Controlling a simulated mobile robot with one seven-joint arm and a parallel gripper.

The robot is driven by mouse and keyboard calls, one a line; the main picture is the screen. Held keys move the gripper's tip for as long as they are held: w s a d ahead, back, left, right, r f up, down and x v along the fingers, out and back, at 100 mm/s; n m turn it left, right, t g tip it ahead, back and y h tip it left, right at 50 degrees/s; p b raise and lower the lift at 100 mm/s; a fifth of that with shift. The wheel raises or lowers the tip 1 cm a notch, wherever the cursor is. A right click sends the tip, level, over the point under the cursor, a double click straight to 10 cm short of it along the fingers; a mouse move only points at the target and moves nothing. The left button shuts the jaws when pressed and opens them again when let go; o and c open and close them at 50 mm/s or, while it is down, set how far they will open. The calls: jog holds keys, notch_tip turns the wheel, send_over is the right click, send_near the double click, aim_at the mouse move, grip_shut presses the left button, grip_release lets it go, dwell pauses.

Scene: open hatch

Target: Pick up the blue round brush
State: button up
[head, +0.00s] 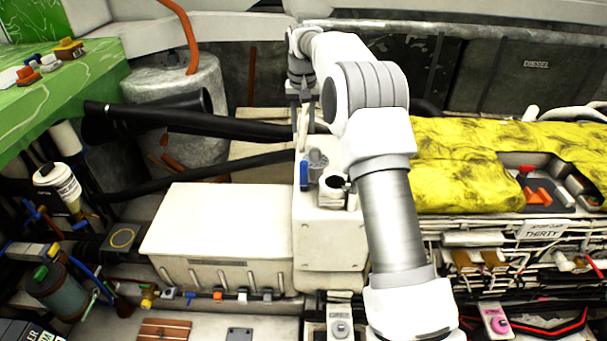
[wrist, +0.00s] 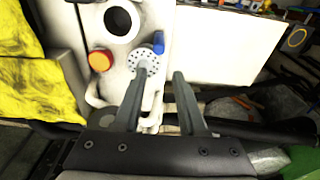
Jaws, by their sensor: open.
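A small blue piece (head: 303,173), which looks like the blue round brush, stands upright at the left edge of a white box top (head: 330,225). In the wrist view the blue piece (wrist: 158,41) lies beyond my fingertips, beside a grey perforated disc (wrist: 147,58). I cannot make out bristles. My gripper (head: 301,98) points down above and behind the box top in the head view.
A white cup with a dark opening (wrist: 118,21) and an orange-red knob (wrist: 100,61) are close by. Black tubes (head: 200,120) run behind the box. A yellow cover (head: 460,160) lies to the right. A wide white lid (head: 220,222) is clear on the left.

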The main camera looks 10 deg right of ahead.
aim_at(304, 162)
jog(key=f, duration=0.5)
jog(key=w+f+p, duration=0.1)
jog(key=f, duration=0.4)
jog(key=w+f+p, duration=0.1)
jog(key=f, duration=0.4)
jog(key=shift+d, duration=0.3)
grip_shut()
